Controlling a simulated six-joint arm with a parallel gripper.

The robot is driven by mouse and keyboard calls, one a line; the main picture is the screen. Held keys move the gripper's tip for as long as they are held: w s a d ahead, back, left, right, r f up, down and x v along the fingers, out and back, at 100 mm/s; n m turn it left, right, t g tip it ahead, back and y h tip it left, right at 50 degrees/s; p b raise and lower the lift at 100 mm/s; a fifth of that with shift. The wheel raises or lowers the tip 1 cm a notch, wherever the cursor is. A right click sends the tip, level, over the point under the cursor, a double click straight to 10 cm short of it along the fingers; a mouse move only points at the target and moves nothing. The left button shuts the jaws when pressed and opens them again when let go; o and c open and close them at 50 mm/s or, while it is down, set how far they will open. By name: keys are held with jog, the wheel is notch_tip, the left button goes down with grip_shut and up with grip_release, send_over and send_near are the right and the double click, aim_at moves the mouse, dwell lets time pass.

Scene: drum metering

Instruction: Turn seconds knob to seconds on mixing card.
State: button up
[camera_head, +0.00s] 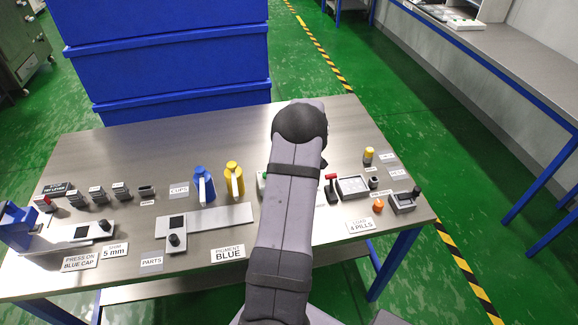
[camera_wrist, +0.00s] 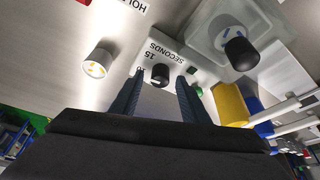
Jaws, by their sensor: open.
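In the wrist view a small black knob (camera_wrist: 160,73) stands on a pale plate (camera_wrist: 178,62) printed upside down with SECONDS and 15. My gripper (camera_wrist: 159,80) is open, with its two dark fingers reaching toward the knob. The knob shows between the fingertips, with a gap on each side; its depth relative to them is unclear. The knob's pointer setting is too small to read. In the head view my arm hides the gripper and this knob. I cannot identify a mixing card; a card (camera_wrist: 128,5) partly reading HOL is cut off in the wrist view.
In the wrist view a white cylinder (camera_wrist: 98,63) stands left, a black-topped clear piece (camera_wrist: 240,52) right, and a yellow container (camera_wrist: 229,103) beside the right finger. In the head view blue (camera_head: 203,186) and yellow (camera_head: 234,180) jugs stand left of my arm on the table (camera_head: 130,220).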

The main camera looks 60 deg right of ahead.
jog(key=shift+c, duration=0.2)
grip_shut()
jog(key=shift+m, duration=0.8)
jog(key=shift+a+r+m+g+h+p, duration=0.15)
jog(key=shift+m+g+h+p, duration=0.35)
jog(key=shift+m, duration=0.6)
jog(key=m+p, duration=0.2)
jog(key=shift+w+h+p, duration=0.15)
jog(key=shift+h+p, duration=0.15)
jog(key=shift+h, duration=0.1)
jog(key=shift+m+g+p, duration=0.4)
jog(key=shift+m, duration=0.3)
